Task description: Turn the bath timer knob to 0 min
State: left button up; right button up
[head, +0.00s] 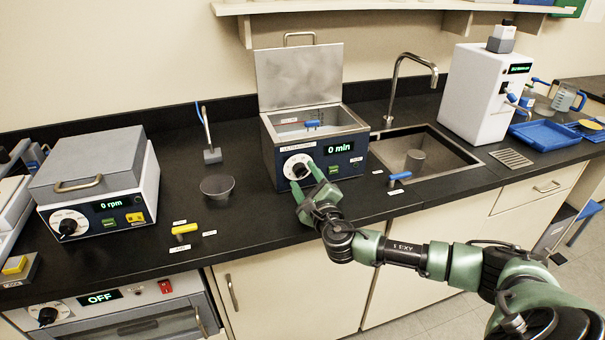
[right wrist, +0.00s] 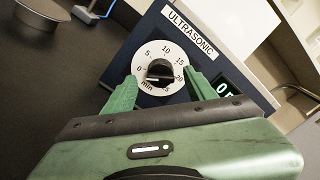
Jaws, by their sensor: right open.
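The ultrasonic bath (head: 350,168) stands on the black counter with its metal lid raised. Its green display (head: 340,148) reads 0 min. The bath timer knob (head: 299,168) is on its front panel, inside a white dial. In the right wrist view the dark knob (right wrist: 159,71) shows inside the dial ring, which is marked 0 to 25 min. My right gripper (head: 307,182) is in front of the knob. Its green fingers are open, one on each side of the dial, in the right wrist view (right wrist: 160,80). I cannot tell whether they touch the panel. My left gripper is not in view.
A centrifuge-like box (head: 100,185) reading 0 rpm stands at left. A dark bowl (head: 217,187) and a yellow-handled item (head: 185,229) are left of the bath. A blue-handled item (head: 399,177) and a sink (head: 440,155) are to its right. The counter front edge runs below my arm.

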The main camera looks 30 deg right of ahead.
jog(key=p+v, duration=0.2)
jog(key=v, duration=0.4)
jog(key=shift+s+r+p, duration=0.1)
jog(key=shift+s+p, duration=0.05)
jog(key=shift+p, duration=0.25)
jog(key=shift+s+a, duration=0.15)
jog(key=shift+s, duration=0.55)
